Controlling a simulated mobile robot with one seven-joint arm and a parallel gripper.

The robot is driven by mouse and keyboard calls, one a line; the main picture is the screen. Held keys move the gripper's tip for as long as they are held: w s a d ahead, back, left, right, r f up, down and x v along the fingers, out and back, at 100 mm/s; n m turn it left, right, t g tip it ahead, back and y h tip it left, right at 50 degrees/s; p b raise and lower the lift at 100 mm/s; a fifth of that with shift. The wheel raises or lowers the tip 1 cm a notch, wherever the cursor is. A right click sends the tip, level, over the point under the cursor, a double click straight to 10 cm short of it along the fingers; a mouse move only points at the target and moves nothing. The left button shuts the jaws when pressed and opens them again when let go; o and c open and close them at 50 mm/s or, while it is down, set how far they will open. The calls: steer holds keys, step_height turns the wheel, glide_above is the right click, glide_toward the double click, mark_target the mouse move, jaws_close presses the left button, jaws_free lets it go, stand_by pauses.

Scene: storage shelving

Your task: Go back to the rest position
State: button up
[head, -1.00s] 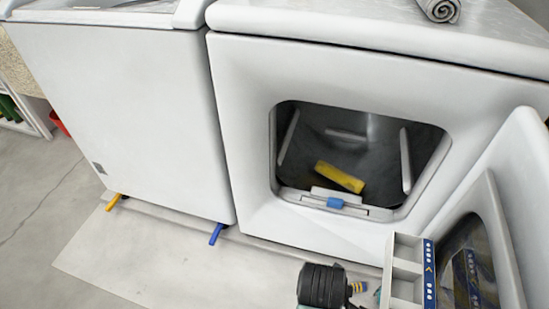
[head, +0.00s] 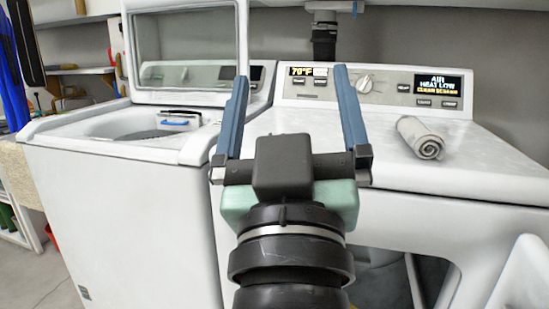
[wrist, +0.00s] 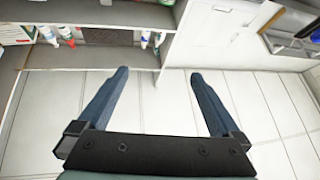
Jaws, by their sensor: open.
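My gripper (head: 291,80) is raised in front of the dryer in the head view, its two blue fingers spread wide and pointing up and away. Nothing is between them. The wrist view also shows the open, empty fingers (wrist: 159,74), with white tiles beyond them. The white dryer (head: 480,165) stands behind my gripper. My arm covers much of its front, and the inside of the drum can hardly be seen.
The dryer's door (head: 525,275) hangs open at lower right. A rolled grey towel (head: 421,138) lies on the dryer top. The washer (head: 120,200) stands at left with its lid (head: 188,50) raised. The wrist view shows shelves (wrist: 90,14) with bottles.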

steer(key=s+a+r+m+t+p, duration=0.1)
steer(key=s+a+r+t+p, duration=0.15)
steer(key=s+r, duration=0.6)
step_height(320, 180, up, 35)
steer(key=w+d+p, duration=0.1)
steer(key=w+p, duration=0.1)
steer(key=p, duration=3.2)
steer(key=shift+w+y, duration=0.15)
steer(key=shift+y, duration=0.25)
steer(key=shift+f+t, duration=0.1)
steer(key=shift+t, duration=0.15)
